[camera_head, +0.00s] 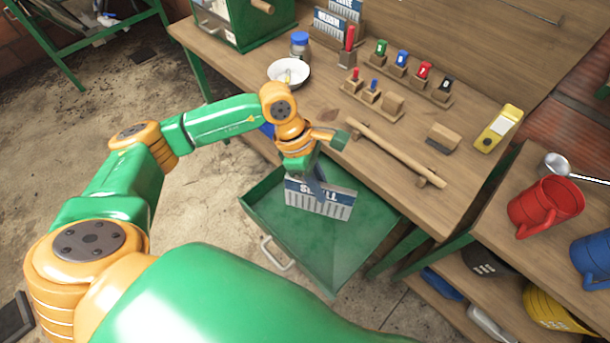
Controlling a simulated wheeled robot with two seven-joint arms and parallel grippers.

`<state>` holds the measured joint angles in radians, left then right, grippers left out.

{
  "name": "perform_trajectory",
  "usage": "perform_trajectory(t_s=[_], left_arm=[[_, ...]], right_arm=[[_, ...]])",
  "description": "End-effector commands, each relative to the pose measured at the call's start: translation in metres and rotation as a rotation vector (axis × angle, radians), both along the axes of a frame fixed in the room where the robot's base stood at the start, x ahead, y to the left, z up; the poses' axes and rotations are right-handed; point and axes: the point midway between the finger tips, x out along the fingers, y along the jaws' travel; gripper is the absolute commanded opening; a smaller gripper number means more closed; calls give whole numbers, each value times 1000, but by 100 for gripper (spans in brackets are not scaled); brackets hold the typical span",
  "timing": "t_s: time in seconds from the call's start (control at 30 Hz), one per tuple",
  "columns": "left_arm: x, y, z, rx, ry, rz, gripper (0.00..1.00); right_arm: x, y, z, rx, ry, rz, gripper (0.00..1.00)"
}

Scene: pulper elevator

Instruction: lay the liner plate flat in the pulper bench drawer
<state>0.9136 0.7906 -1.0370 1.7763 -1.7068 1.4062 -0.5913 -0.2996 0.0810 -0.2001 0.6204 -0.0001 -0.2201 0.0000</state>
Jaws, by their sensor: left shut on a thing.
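The plate hangs steeply tilted, not flat, within the outline of the open green drawer (335,255). I cannot tell whether its lower edge touches the drawer floor. The gripper hides part of the plate's top edge. The drawer is pulled out from under the bench, and its visible floor is bare. My right gripper is not in view.
Similar plates (330,25) stand in a rack at the back of the wooden bench (300,110). A white bowl (289,74), a wooden bar (396,152) and small coloured tools on stands are nearby. Red (543,208) and blue mugs stand on a right-hand shelf.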

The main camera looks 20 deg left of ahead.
Motion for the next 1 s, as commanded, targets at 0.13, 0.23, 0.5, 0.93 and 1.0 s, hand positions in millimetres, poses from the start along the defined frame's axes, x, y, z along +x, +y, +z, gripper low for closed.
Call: perform_trajectory(t_s=[0.13, 0.23, 0.5, 0.93, 1.0], left_arm=[[7, -17, -5, -15, 23, 426, 0], [12, -27, -7, -24, 36, 692, 0], [20, -35, -9, -39, 49, 1073, 0], [22, -29, -65, -73, 96, 1092, 0], [23, -28, -75, -80, 104, 1092, 0]], right_arm=[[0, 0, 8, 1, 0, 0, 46], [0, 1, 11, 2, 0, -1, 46], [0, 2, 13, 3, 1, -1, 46], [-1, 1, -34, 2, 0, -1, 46], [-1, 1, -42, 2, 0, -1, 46]])
